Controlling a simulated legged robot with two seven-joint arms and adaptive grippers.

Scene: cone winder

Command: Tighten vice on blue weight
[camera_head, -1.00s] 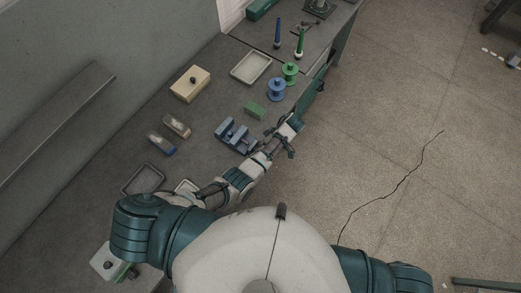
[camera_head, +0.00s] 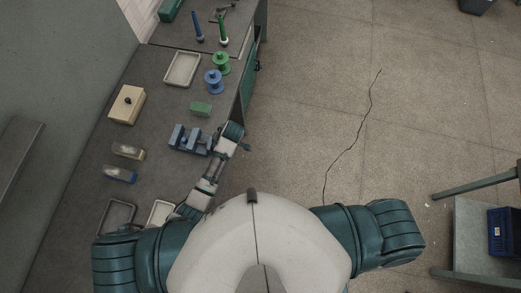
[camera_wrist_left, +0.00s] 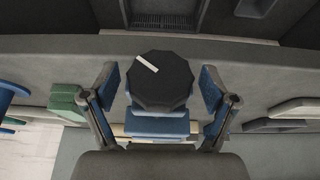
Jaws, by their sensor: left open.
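The blue-grey vice (camera_head: 180,140) sits near the bench's front edge in the head view. I cannot make out a separate blue weight between its jaws. My left gripper (camera_head: 235,134) is at the vice's right end, over the bench edge. In the left wrist view, a black faceted knob (camera_wrist_left: 160,88) with a white mark lies between the open fingers of my left gripper (camera_wrist_left: 160,84). The fingers stand on both sides of the knob, with gaps visible. Blue vice parts (camera_wrist_left: 158,126) show behind the knob. My right gripper is out of view.
On the bench (camera_head: 150,78), a green block (camera_head: 200,109), blue spool (camera_head: 213,83) and green spool (camera_head: 221,63) stand beyond the vice. A wooden box (camera_head: 126,103) and a grey tray (camera_head: 182,69) are farther left. Open floor (camera_head: 310,110) lies right.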

